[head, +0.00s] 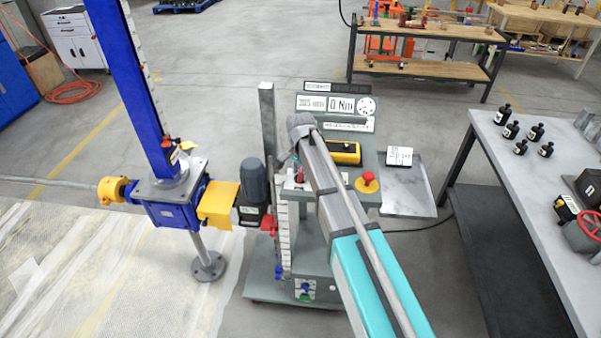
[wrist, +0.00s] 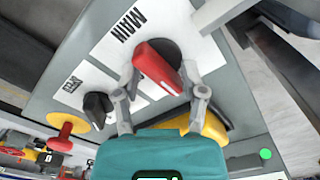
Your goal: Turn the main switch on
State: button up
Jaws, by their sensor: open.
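The main switch is a red lever handle (wrist: 157,68) on a dark round base, on a white plate marked MAIN in the wrist view. My gripper (wrist: 161,78) is open, with one finger on each side of the red handle. I cannot tell whether either finger touches it. In the head view my arm reaches down to the grey control console (head: 362,197), and a bit of red (head: 299,175) shows beside my wrist. Most of the switch and my fingers are hidden there.
A black knob (wrist: 97,106) and a red emergency button on yellow (wrist: 66,128) sit beside the switch. A yellow device (head: 345,152) lies close by on the console. A blue screw jack with motor (head: 254,184) stands left. A bench with black bottles (head: 520,146) is right.

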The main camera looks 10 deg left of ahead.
aim_at(302, 173)
jog(key=m, duration=1)
jog(key=shift+r+m, duration=0.2)
jog(key=shift+m, duration=0.1)
notch_tip(302, 173, up, 14)
jog(key=p, duration=1.4)
jog(key=s+d+f+n+b, duration=0.2)
jog(key=d+f+b, duration=0.1)
jog(key=d, duration=0.1)
jog(key=s+d+f+n+b, duration=0.2)
jog(key=d+f+b, duration=0.1)
jog(key=d+f, duration=0.1)
jog(key=s+d+f+n+b, duration=0.3)
jog(key=d+b, duration=0.1)
jog(key=shift+d+f, duration=0.2)
jog(key=shift+f, duration=0.05)
jog(key=s+d+f+n+b, duration=0.9)
jog(key=s+d+f+b, duration=0.2)
jog(key=d+b, duration=0.1)
jog(key=shift+s+f, duration=0.2)
jog(key=shift+f, duration=0.2)
